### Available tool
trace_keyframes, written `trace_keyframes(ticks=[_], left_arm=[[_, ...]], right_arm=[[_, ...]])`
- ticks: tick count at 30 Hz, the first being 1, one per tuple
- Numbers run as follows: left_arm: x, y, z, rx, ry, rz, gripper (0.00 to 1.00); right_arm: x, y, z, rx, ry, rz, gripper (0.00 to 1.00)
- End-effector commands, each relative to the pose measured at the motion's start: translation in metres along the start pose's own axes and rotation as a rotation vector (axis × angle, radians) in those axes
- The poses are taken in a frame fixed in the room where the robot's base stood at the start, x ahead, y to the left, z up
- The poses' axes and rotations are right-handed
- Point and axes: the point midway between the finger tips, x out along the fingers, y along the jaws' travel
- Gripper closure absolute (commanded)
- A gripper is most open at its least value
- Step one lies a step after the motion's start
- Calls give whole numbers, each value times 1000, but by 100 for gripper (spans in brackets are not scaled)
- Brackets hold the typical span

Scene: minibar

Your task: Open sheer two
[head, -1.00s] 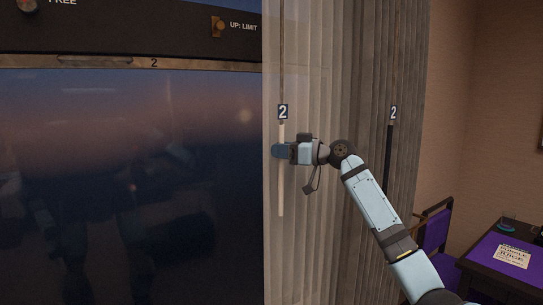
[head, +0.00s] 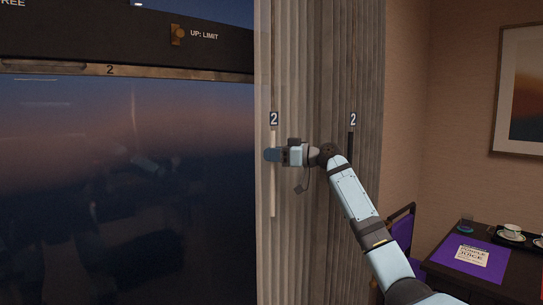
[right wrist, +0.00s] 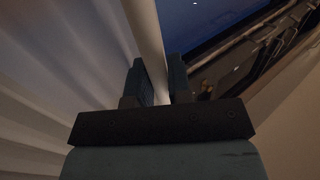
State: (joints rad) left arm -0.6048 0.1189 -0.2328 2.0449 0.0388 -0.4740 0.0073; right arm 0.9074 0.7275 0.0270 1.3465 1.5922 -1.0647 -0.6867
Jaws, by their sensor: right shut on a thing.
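The sheer curtain (head: 263,60) hangs gathered in a narrow band at the window's right edge. A pale vertical wand (head: 273,195) hangs at its front, under a tag marked 2 (head: 273,118). My right gripper (head: 272,155) is shut on this wand at about its middle. In the right wrist view the pale wand (right wrist: 150,45) runs between the two fingers (right wrist: 160,82). A thicker grey curtain (head: 320,90) hangs just to the right, with a dark wand (head: 350,145) under its own tag 2 (head: 352,120). My left gripper is not in view.
The dark window (head: 120,180) fills the left, with a rail marked 2 (head: 110,70) above it. At lower right stand a purple chair (head: 402,232) and a dark table (head: 440,275) with cups and a sign (head: 473,255). A framed picture (head: 522,90) hangs on the wall.

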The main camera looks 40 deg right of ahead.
Motion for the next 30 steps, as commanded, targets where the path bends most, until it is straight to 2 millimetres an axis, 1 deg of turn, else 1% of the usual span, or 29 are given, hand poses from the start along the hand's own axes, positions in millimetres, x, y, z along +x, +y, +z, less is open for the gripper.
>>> trace_keyframes(ticks=[1,2,3,4,12,16,20,30], left_arm=[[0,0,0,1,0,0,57],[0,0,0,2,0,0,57],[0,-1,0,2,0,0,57],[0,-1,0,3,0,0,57],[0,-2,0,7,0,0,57],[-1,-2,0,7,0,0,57],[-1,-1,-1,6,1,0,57],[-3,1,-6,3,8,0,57]], right_arm=[[0,0,-1,-1,1,1,74],[0,0,-1,-1,1,1,68],[0,0,-1,-1,1,1,58],[0,0,-1,-1,1,1,56],[0,0,-1,-1,0,0,56],[0,0,-12,-3,1,0,56],[0,0,-36,-3,3,1,56],[0,-1,-122,-3,4,1,56]])
